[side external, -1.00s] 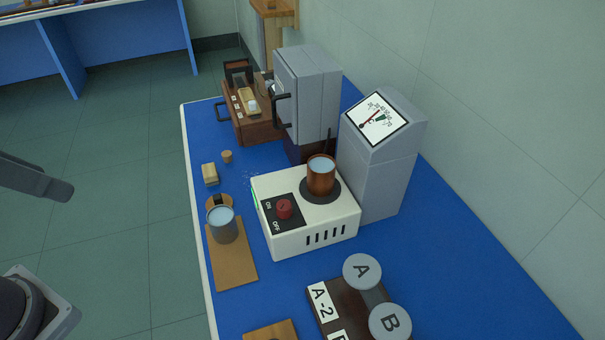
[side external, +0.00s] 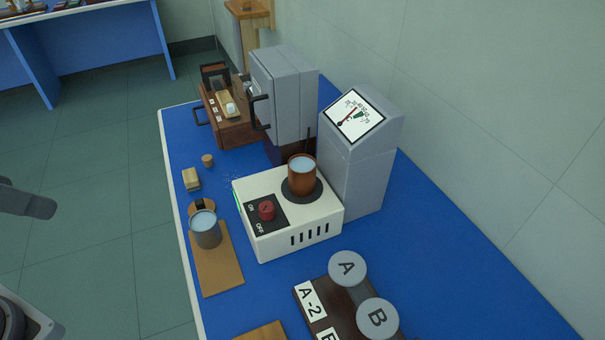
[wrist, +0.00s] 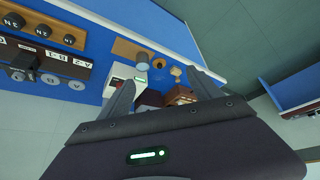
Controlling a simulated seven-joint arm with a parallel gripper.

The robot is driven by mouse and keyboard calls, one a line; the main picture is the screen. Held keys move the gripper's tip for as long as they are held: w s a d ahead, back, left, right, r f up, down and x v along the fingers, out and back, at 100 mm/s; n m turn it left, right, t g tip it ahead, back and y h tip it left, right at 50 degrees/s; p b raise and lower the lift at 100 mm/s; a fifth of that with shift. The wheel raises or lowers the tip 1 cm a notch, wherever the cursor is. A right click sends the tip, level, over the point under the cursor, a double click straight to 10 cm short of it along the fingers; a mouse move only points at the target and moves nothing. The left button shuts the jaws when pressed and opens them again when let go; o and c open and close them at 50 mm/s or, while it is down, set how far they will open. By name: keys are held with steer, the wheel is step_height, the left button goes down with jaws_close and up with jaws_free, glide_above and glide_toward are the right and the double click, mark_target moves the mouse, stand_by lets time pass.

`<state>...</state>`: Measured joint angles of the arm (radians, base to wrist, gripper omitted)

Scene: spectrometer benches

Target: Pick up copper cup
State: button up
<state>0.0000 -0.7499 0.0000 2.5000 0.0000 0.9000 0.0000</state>
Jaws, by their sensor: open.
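The copper cup (side external: 302,178) stands upright on the dark round plate of a white heater (side external: 275,243) in the side external view. It holds pale liquid, and a thin dark rod stands just behind it. I cannot make the cup out in the wrist view. My gripper (wrist: 163,90) shows in the wrist view with its fingers spread apart and nothing between them. It is well away from the bench things beyond it. In the side external view only dark parts of my arm show at the left edge, apart from the bench.
A grey metal cup (side external: 206,232) stands on a wooden board (side external: 222,272) left of the heater. A tall grey meter box (side external: 355,180) stands close right of the copper cup. A grey cabinet (side external: 288,95) is behind. Discs A (side external: 347,267) and B (side external: 377,317) are in front.

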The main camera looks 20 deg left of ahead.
steer(key=w+d+n+g+h, duration=0.3)
steer(key=w+d+h, duration=0.15)
steer(key=d, duration=0.35)
steer(key=n+g+h, duration=0.2)
steer(key=n+h, duration=0.5)
steer(key=n, duration=0.5)
glide_toward(302, 169)
steer(key=s+d+r, duration=0.2)
steer(key=s+r, duration=0.1)
steer(key=s, duration=0.3)
steer(key=w+f+n+t, duration=0.1)
steer(key=w+f+n, duration=0.2)
steer(key=w+f+n+t+h, duration=0.1)
steer(key=w+f+n, duration=0.2)
steer(key=shift+w+a+f+t+h, duration=0.15)
steer(key=shift+f+t+h, duration=0.1)
steer(key=shift+f+t, duration=0.15)
steer(key=x, duration=0.7)
steer(key=shift+f, duration=0.2)
jaws_close()
